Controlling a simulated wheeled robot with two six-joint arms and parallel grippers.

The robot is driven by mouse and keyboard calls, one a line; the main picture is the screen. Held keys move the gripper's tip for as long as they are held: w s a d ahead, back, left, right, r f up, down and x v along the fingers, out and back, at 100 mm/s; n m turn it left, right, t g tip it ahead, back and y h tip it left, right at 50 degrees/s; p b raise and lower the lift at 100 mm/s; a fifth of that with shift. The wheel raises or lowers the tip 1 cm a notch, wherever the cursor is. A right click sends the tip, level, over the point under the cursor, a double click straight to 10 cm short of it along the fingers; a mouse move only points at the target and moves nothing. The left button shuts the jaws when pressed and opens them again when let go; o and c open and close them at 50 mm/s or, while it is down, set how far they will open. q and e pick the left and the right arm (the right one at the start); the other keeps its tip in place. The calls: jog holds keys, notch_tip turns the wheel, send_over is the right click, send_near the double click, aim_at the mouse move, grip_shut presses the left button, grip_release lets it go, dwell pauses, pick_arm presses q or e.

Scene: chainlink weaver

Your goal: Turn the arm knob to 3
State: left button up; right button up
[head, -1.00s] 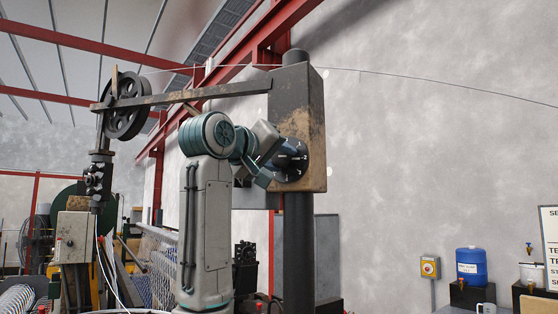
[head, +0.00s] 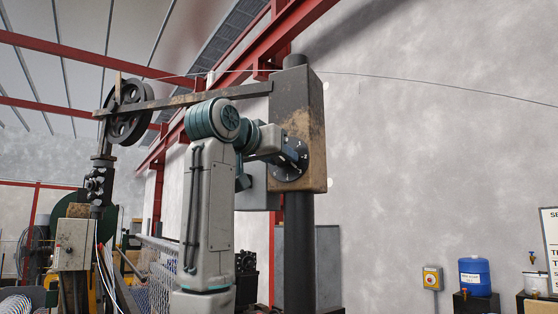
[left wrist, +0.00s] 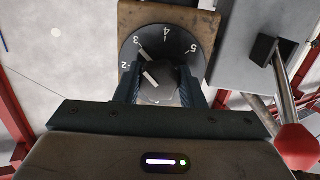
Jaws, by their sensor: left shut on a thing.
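The arm knob (left wrist: 160,94) is a dark knob with a white pointer line, on a round black dial (left wrist: 178,40) with white numbers 2 to 5 visible. The pointer slants up-left, roughly toward the 3; the exact alignment is hard to tell. My left gripper (left wrist: 159,84) is shut on the knob, one finger on each side. In the head view the dial (head: 291,172) is on the front of a worn dark box (head: 298,105) on a post. My left gripper (head: 283,149) reaches it from the left and partly hides it. My right gripper is not in view.
A long flat metal arm (head: 190,99) runs left from the box to a black pulley wheel (head: 128,122), above my left arm. A red-ended lever (left wrist: 296,145) stands to the right in the left wrist view. A blue container (head: 474,272) stands far right.

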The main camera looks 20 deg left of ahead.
pick_arm(q)
jog(key=shift+r, duration=0.15)
dwell(0.3)
jog(key=o, duration=1)
jog(key=shift+s, duration=0.1)
jog(key=shift+c, duration=0.2)
jog(key=f+b+v, duration=0.1)
jog(key=b+v, duration=0.5)
jog(key=v, duration=0.4)
jog(key=shift+s+r, duration=0.4)
jog(key=shift+r, duration=0.1)
jog(key=shift+a, duration=0.1)
